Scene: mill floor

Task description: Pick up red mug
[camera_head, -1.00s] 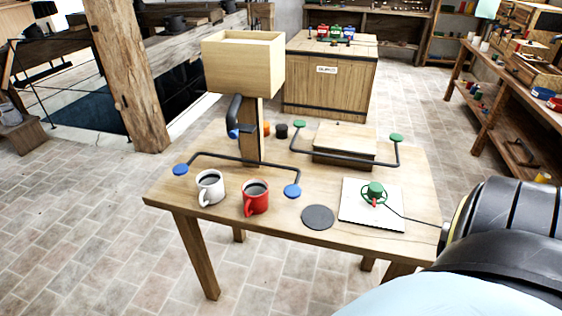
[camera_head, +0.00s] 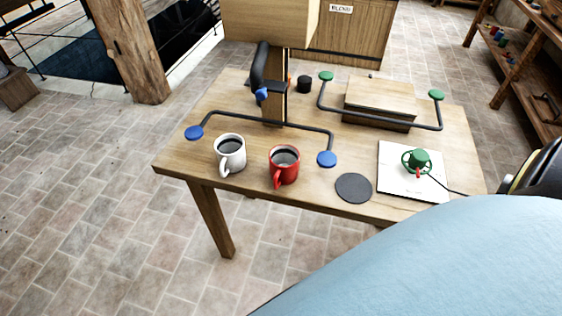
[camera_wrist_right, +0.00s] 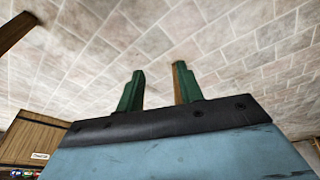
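The red mug (camera_head: 284,165) stands upright near the front edge of the wooden table (camera_head: 225,95), with dark liquid inside and its handle toward the front. A white mug (camera_head: 230,153) with dark liquid stands to its left. My right gripper shows in the right wrist view (camera_wrist_right: 160,88), its two green fingers apart with nothing between them, above the tiled floor. In the head view my right arm fills the lower right, and its gripper is not seen there. My left gripper is in no view.
A black bar with blue end pads (camera_head: 265,120) runs behind the mugs; its right pad is close to the red mug. A dark round disc (camera_head: 353,188) and a white board (camera_head: 405,185) bearing a green valve wheel (camera_head: 418,161) lie to the right. A wooden box (camera_head: 380,100) stands behind.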

